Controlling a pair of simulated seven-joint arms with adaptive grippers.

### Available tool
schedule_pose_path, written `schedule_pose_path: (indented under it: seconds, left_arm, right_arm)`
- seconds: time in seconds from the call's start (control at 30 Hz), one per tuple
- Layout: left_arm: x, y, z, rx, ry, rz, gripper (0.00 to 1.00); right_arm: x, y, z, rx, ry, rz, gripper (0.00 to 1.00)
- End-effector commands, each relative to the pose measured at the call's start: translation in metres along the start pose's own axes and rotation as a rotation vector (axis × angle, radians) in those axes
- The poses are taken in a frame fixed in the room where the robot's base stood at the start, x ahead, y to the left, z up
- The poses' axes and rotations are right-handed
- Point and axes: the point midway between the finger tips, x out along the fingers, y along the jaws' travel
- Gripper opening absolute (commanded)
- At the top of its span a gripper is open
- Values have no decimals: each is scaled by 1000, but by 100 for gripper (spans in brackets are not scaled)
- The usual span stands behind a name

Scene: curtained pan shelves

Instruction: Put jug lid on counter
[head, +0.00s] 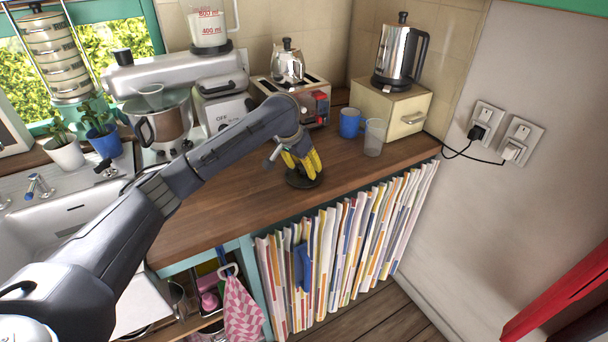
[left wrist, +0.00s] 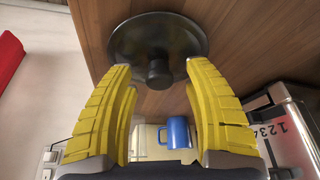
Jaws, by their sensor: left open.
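The jug lid (head: 303,180) is a dark round disc lying on the wooden counter (head: 235,195), close to its front edge. In the left wrist view the lid (left wrist: 160,38) shows a dark knob pointing towards my fingers. My left gripper (head: 304,166) has yellow fingers and hangs just above the lid, pointing down. In the left wrist view my left gripper (left wrist: 162,80) is open, with the knob between and slightly beyond the fingertips and a gap on both sides. My right gripper is not in view.
A toaster (head: 318,103) with a small metal pot (head: 288,64) on it stands behind the lid. A blue mug (head: 350,122) and a clear glass (head: 374,138) stand to the right, before a drawer box (head: 392,108) bearing a kettle (head: 398,52). A striped curtain (head: 345,250) hangs below the counter edge.

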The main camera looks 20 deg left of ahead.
Motion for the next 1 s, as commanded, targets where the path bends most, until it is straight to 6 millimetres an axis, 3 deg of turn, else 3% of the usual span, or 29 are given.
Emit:
schedule_pose_path:
  seconds: [0.3, 0.73, 1.0]
  left_arm:
    - [2, 0, 0, 0, 0, 0, 51]
    - [2, 0, 0, 0, 0, 0, 2]
    - [2, 0, 0, 0, 0, 0, 0]
  right_arm:
    - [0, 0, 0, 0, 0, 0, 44]
    - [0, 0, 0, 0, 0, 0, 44]
    - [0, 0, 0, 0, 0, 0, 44]
